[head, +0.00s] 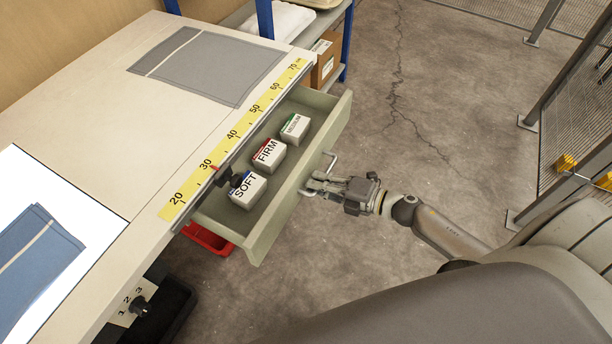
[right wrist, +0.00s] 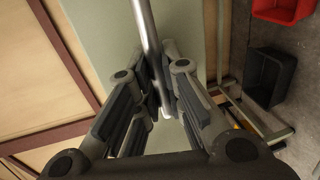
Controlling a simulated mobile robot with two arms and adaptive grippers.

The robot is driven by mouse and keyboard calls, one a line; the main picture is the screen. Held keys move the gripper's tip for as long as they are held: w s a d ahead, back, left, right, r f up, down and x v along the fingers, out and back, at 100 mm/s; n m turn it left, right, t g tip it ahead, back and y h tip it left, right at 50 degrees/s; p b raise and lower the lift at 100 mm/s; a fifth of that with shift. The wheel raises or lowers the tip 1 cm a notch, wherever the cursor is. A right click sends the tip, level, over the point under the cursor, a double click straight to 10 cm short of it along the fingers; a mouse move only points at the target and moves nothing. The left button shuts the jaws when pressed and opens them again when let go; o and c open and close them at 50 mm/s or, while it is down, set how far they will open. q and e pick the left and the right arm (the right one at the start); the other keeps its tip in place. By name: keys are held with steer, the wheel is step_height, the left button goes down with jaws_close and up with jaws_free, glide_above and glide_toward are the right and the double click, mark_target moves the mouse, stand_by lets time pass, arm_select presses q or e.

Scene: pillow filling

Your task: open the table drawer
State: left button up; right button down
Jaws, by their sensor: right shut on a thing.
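The table drawer (head: 300,205) stands pulled out from under the table's right edge in the head view. Its inside shows three boxes labelled SOFT (head: 247,190), FIRM (head: 268,156) and MEDIUM (head: 292,128). A metal bar handle (head: 331,160) sits on its front. My right gripper (head: 316,184) is shut on the handle, with my arm reaching in from the right. In the right wrist view the handle bar (right wrist: 146,35) runs between the two fingers (right wrist: 158,95), in front of the pale drawer front (right wrist: 105,25). My left gripper is not in view.
The table (head: 120,110) bears a yellow ruler strip (head: 235,133), a grey cloth (head: 210,66) and a blue cloth (head: 38,260). A red bin (head: 207,240) is below the drawer. Open floor (head: 430,120) lies to the right, before a mesh fence (head: 575,110).

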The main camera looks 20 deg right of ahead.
steer(key=shift+f+v, duration=0.2)
steer(key=shift+v, duration=0.65)
steer(key=shift+f+v, duration=0.15)
steer(key=shift+v, duration=0.7)
steer(key=c, duration=1.5)
jaws_free()
steer(key=shift+v, duration=6.1)
steer(key=shift+f, duration=0.1)
